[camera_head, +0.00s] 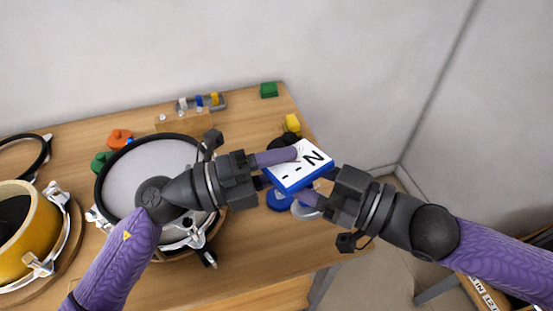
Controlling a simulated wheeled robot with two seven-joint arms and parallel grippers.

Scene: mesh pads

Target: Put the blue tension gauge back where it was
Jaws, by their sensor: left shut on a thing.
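The blue tension gauge (297,171) is a flat blue block with a white face marked with a black "N" and dashes. It is held tilted above the right part of the table, between my two grippers. My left gripper (280,165) comes in from the left and is shut on the gauge, with one purple finger across its upper left edge. My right gripper (318,187) is close against the gauge's right side. One of its purple fingers shows below the gauge; the other is mostly hidden, so its grip is unclear.
A drum with a pale mesh head (148,172) stands under my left arm. A yellow drum (25,238) is at far left. Green (269,90) and yellow (292,123) pieces are behind.

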